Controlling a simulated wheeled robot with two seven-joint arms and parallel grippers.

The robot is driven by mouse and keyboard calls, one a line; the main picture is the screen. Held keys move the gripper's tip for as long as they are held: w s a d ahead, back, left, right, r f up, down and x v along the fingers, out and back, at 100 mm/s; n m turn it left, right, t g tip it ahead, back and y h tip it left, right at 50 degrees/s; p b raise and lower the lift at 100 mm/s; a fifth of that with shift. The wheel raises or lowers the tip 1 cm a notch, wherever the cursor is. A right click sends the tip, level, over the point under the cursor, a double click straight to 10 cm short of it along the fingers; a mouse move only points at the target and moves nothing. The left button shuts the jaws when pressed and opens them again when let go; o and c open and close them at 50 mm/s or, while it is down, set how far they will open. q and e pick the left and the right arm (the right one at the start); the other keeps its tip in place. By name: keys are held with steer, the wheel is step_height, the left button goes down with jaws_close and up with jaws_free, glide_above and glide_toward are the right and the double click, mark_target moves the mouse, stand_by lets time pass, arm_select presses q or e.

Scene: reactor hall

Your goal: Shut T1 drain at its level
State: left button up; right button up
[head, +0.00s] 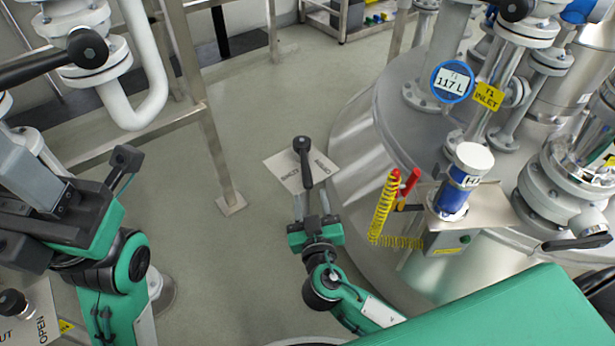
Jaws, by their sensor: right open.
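The T1 tank (358,130) is the large steel vessel right of centre. Its round blue-rimmed display (452,82) reads T1, 117 L. A black lever (306,168) stands beside the tank's left side, over a pale label plate (283,168) whose small lettering I cannot read surely.
A yellow T1 INLET tag (488,96) hangs above the tank. A bracket (490,210) holds a blue-and-white canister (461,182), with a yellow coiled cord (384,208) and red handle beside it. A steel frame post (212,150) stands left of the lever. Floor between them is clear.

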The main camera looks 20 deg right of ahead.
mark_target(307, 176)
steer(key=w, duration=0.2)
steer(key=w+d+b, duration=0.1)
steer(key=w, duration=0.5)
steer(key=shift+d+b, duration=0.25)
steer(key=shift+b, duration=0.05)
jaws_close()
